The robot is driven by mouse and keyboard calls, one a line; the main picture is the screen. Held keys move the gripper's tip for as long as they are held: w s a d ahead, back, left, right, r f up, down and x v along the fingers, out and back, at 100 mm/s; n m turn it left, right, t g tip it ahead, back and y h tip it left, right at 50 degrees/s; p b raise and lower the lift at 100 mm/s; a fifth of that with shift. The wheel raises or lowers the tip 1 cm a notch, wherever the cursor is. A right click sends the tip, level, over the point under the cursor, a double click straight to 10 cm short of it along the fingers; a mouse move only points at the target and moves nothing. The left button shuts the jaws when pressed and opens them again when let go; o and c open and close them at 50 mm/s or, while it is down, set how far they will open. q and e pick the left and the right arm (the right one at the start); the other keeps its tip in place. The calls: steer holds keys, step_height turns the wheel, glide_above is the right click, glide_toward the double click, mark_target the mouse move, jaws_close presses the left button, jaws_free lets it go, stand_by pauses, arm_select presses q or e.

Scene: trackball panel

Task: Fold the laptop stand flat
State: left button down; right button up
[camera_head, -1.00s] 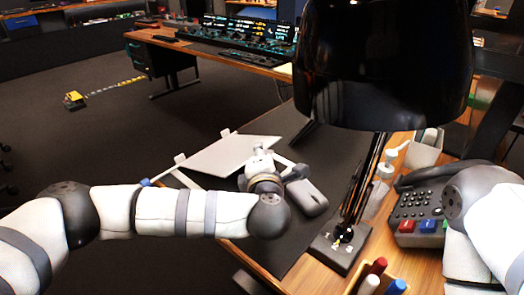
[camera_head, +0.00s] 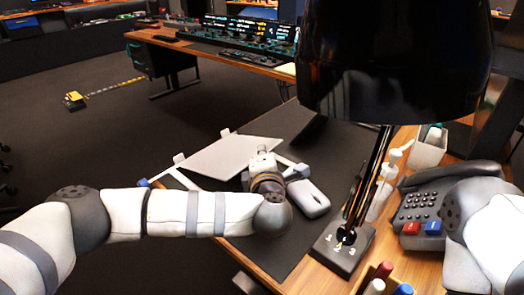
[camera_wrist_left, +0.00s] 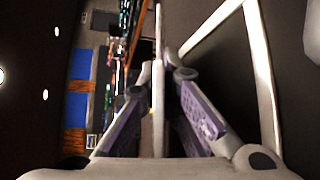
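The laptop stand is a thin pale-grey plate (camera_head: 234,157) with small lips at its left edge and a light frame with a blue-tipped bar under it. It lies on the dark desk mat, with its plate tilted. My left gripper (camera_head: 263,158) is at the plate's right end. In the left wrist view the plate shows edge-on (camera_wrist_left: 158,110) between the two fingers (camera_wrist_left: 160,68), whose tips close in on both its sides. The stand's frame (camera_wrist_left: 262,75) shows to the right there. My right arm shows at the right edge of the head view, but its gripper is out of view.
A grey mouse (camera_head: 309,198) lies right of my left gripper. A phone (camera_head: 425,210) and a pen holder (camera_head: 365,275) stand at the right. The dark mat (camera_head: 345,150) has free room.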

arm_select(q)
steer(key=shift+s+d+f, duration=0.1)
steer(key=shift+d+f, duration=0.05)
steer(key=shift+f, duration=0.35)
steer(key=shift+s+d+f, duration=0.1)
steer(key=shift+f, duration=0.4)
arm_select(e)
steer(key=shift+s+f, duration=0.35)
arm_select(q)
steer(key=shift+r, duration=0.1)
steer(key=c, duration=1.8)
jaws_free()
steer(key=shift+r, duration=0.1)
